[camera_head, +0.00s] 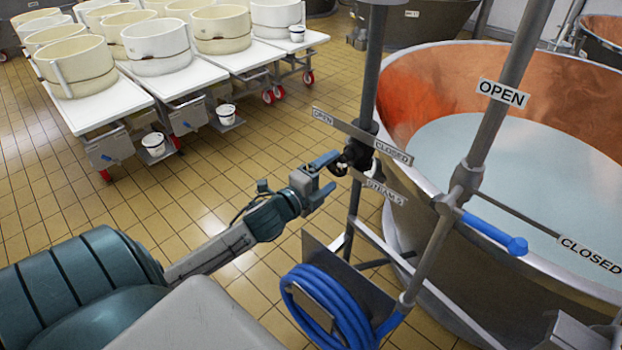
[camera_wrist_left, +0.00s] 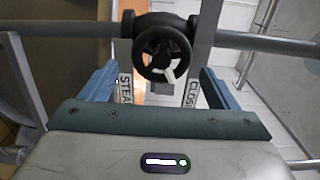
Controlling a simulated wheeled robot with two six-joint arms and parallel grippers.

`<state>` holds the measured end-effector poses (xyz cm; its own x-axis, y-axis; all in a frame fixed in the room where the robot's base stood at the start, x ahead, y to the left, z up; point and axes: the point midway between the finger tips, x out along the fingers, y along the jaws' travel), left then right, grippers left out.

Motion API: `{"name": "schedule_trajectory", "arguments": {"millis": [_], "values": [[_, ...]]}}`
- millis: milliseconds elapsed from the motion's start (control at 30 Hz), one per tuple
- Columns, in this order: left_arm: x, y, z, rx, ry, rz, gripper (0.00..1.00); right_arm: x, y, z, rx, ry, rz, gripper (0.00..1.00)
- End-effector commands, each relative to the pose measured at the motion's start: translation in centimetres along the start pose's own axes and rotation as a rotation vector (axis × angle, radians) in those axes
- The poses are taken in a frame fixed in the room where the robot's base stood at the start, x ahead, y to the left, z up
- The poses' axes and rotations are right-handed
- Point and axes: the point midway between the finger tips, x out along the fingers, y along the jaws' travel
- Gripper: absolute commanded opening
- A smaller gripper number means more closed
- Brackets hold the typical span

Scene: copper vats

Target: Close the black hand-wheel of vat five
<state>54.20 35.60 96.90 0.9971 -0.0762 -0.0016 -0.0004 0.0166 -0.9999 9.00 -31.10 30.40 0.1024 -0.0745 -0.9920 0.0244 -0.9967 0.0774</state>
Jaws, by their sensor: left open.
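The black hand-wheel (camera_head: 352,157) is on a dark vertical pipe beside the copper vat (camera_head: 480,75), by small OPEN and CLOSED plates and a STEAM 5 plate (camera_head: 378,190). My left gripper (camera_head: 335,173) is open just in front of the wheel, coming from the left. In the left wrist view the wheel (camera_wrist_left: 165,53) shows whole, with one pale spoke, ahead of and between the two spread blue fingers. I see no finger closed on it; whether one touches the rim I cannot tell. My right gripper is not in view.
A blue-handled lever (camera_head: 490,232) is on a nearer pipe, with larger OPEN (camera_head: 502,93) and CLOSED (camera_head: 590,255) signs. A coiled blue hose (camera_head: 328,308) hangs below the wheel. White carts (camera_head: 110,105) with round moulds stand at upper left. The tiled floor between is clear.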

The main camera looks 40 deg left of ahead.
Motion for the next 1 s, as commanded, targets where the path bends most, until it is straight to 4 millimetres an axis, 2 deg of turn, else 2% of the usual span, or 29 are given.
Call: {"name": "schedule_trajectory", "arguments": {"millis": [200,500,700,1000], "values": [[-3.0,0.2,0.0,0.008,0.003,0.004,0.82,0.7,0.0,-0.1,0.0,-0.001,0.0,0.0],[-6.0,0.2,0.0,0.005,0.001,0.005,0.82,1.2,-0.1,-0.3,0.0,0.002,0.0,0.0],[-6.7,0.0,-0.1,0.001,0.002,0.0,0.82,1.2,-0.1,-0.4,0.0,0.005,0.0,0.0],[-6.8,0.0,0.0,0.0,0.002,-0.001,0.82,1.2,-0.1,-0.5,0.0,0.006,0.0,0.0]]}}
